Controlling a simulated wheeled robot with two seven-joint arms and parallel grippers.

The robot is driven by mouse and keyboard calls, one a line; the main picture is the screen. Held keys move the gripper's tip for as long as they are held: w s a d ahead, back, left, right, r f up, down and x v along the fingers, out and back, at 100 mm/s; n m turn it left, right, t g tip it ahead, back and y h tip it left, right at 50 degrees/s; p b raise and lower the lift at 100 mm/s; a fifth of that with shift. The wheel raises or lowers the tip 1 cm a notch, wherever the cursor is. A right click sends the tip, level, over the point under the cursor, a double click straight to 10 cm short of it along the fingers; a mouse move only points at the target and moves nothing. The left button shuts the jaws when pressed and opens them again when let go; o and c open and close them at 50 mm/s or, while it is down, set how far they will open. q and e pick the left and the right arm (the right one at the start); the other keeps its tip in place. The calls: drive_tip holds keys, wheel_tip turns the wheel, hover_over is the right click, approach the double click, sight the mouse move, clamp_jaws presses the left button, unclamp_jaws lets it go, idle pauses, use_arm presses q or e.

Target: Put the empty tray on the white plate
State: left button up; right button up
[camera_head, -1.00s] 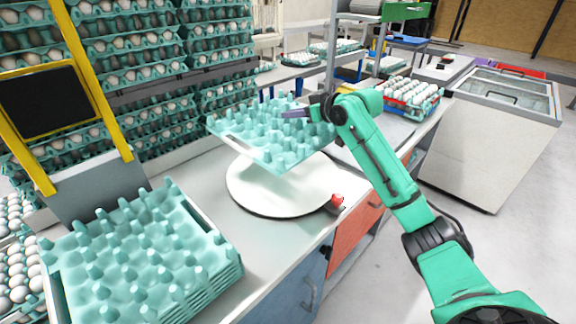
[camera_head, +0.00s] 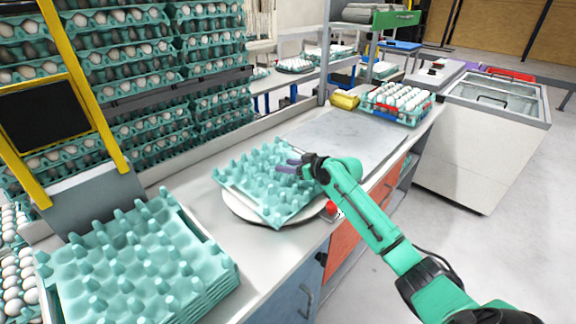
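An empty teal egg tray (camera_head: 262,185) lies over the round white plate (camera_head: 243,209) on the counter. It covers most of the plate, whose rim shows at the front and left. Its left corner reaches past the plate's edge. I cannot tell whether it rests fully flat. My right gripper (camera_head: 292,167) is at the tray's right-hand side, with its purple fingertips at the tray's edge. Whether the fingers are closed on the edge is too small to tell. A stack of empty teal trays (camera_head: 140,265) stands at the front left. My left gripper is not in view.
A red knob (camera_head: 331,208) sits beside the plate at the counter's front edge. A filled egg tray (camera_head: 398,101) and a yellow object (camera_head: 345,101) stand at the back right. The grey counter top (camera_head: 345,135) behind the plate is clear. Stacked egg trays (camera_head: 150,60) fill the back left.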

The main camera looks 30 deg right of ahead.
drive_tip(key=b+v, duration=0.1)
drive_tip(key=v, duration=1)
drive_tip(key=shift+s+b, duration=0.2)
drive_tip(key=shift+b, duration=0.1)
drive_tip(key=shift+s+d+r, duration=0.1)
drive_tip(key=shift+s+r, duration=0.15)
drive_tip(key=shift+s, duration=0.05)
